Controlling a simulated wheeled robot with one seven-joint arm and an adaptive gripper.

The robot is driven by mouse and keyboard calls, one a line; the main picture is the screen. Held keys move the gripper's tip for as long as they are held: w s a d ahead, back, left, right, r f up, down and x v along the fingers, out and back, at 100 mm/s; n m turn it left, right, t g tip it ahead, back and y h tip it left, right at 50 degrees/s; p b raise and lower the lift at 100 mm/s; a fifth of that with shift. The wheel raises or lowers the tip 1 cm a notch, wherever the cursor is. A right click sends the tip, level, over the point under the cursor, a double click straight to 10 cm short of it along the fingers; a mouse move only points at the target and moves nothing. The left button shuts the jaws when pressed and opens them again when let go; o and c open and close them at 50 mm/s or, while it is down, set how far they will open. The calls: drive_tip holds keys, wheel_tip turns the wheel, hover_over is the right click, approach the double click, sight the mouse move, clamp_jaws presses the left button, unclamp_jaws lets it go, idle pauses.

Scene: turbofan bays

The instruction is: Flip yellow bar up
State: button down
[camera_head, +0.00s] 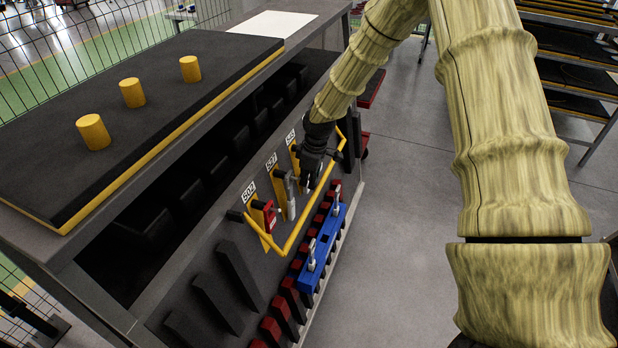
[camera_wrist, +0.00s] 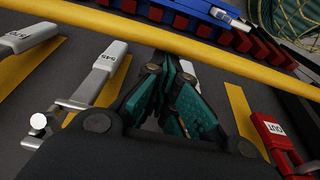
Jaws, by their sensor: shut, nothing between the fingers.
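The yellow bar (camera_head: 312,208) is a bent rail on the side panel of the workbench. It stands out in front of the panel, below the row of numbered tags. In the wrist view the yellow bar (camera_wrist: 190,48) runs across the upper part, beyond the fingertips. My gripper (camera_head: 308,187) is between the panel and the bar, near the levers. In the wrist view my gripper (camera_wrist: 174,98) is shut with its green pads together and nothing held. I cannot tell whether it touches the bar.
Grey-handled levers (camera_wrist: 104,66) and a red lever (camera_wrist: 271,134) sit close around my gripper on yellow strips. A blue rack (camera_head: 325,235) and several red blocks lie below the bar. The black bench top (camera_head: 150,60) carries yellow pegs. Open floor (camera_head: 400,200) lies right.

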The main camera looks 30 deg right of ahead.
drive_tip(key=shift+r, duration=0.1)
idle(0.3)
drive_tip(key=shift+s+d+r+p, duration=0.1)
drive_tip(key=shift+s+d+p, duration=0.05)
drive_tip(key=shift+p, duration=0.15)
